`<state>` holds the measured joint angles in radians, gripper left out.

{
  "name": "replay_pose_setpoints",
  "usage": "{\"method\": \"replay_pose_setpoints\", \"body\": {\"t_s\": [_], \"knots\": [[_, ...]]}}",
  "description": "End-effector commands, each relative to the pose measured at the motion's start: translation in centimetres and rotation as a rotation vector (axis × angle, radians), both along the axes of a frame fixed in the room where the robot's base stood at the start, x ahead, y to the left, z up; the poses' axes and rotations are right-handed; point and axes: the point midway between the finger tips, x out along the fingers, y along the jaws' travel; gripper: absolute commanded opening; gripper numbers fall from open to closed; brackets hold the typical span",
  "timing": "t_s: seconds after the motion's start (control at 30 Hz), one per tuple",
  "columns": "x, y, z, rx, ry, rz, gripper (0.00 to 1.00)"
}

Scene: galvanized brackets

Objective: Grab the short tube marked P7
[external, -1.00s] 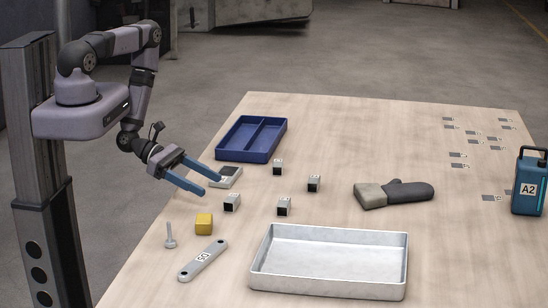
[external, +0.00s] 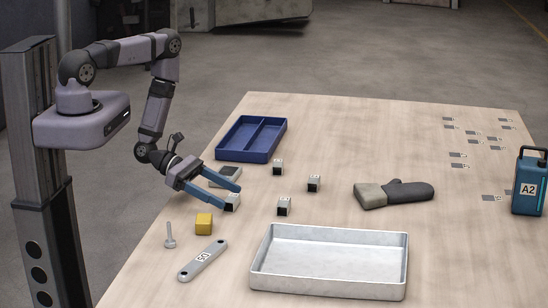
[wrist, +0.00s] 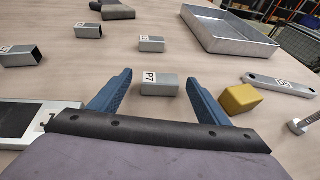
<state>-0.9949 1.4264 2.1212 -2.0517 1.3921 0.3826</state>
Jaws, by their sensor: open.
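The short tube marked P7 (wrist: 155,90) is a grey square tube with a white label. In the wrist view it lies on the table between my two blue fingers, with bare table visible on either side of it. In the external view it is partly hidden behind a finger, at its visible lower part (external: 232,206). My gripper (external: 239,182) is open and empty, its fingers angled down toward this tube. The wrist view shows its fingertips (wrist: 160,73) apart on either side of the tube.
Similar tubes (external: 278,167) (external: 314,183) (external: 284,206) lie beyond.

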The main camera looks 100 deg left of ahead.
Motion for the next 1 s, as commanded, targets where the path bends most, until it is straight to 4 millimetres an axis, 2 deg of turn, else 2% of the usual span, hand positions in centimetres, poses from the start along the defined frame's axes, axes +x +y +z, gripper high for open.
{"method": "replay_pose_setpoints", "body": {"t_s": [0.13,0.4,0.43,0.47,0.6,1.0], "knots": [[0.89,-0.21,-0.35,0.0,-0.001,-0.001,0.7],[1.06,-0.21,-0.33,0.0,-0.001,0.0,0.7],[1.05,-0.21,-0.33,0.0,-0.001,0.0,0.68],[1.05,-0.21,-0.33,0.0,-0.001,0.0,0.6],[1.04,-0.22,-0.33,-0.001,0.0,0.0,0.27],[1.03,-0.22,-0.01,-0.001,0.0,0.0,0.25]]}}
